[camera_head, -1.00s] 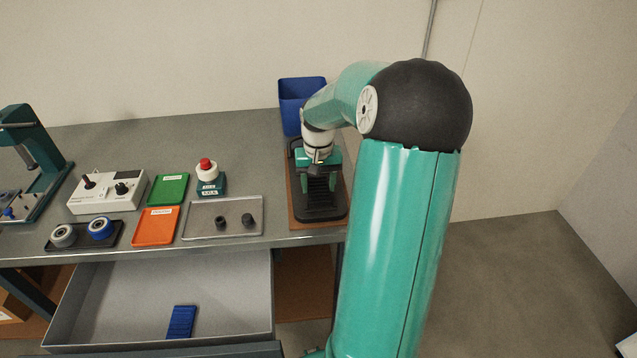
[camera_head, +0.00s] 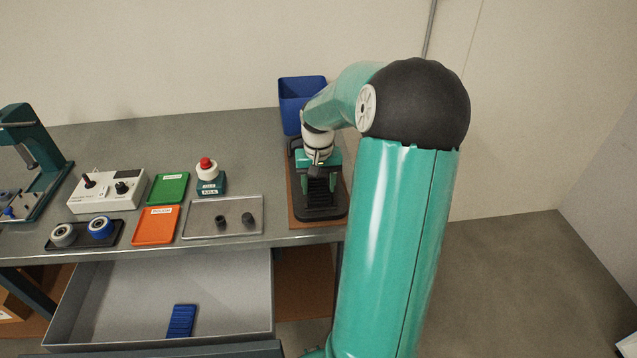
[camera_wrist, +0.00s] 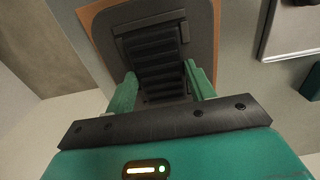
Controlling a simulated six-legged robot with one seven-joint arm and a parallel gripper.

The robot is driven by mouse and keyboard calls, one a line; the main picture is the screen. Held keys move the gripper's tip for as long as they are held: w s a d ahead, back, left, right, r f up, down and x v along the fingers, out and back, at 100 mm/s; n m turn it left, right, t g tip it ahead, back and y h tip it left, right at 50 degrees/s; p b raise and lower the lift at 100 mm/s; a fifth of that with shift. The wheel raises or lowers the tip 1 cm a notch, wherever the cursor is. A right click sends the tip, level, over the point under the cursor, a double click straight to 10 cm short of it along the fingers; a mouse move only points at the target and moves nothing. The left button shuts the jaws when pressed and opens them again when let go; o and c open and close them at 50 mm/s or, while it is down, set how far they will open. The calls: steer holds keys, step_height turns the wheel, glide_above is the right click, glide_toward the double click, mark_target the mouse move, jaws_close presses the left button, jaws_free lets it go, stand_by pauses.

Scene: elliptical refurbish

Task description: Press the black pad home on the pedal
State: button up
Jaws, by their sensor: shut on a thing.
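The black pad (camera_wrist: 152,62) is ribbed and shows between the fingers of my gripper (camera_wrist: 160,82) in the wrist view. My gripper is shut on it, with one green finger along each side. The dark pedal (camera_wrist: 201,32) lies under and around the pad, and the pad appears lined up with it. Whether the pad sits flush or a gap stays below it cannot be told. In the head view my gripper (camera_head: 319,160) is above the rear of the pedal (camera_head: 320,213), pointing down, and partly hides the pad.
The pedal stands on a brown board at the bench's right end, with a blue bin (camera_head: 300,95) behind. To the left are a grey tray (camera_head: 198,230) with two dark cylinders, a red-button box (camera_head: 210,188), and green and orange trays. An open drawer (camera_head: 110,310) is below.

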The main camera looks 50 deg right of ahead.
steer(key=shift+f, duration=0.35)
stand_by(0.4)
steer(key=o, duration=1.1)
step_height(320, 180, up, 14)
steer(key=shift+f, duration=0.1)
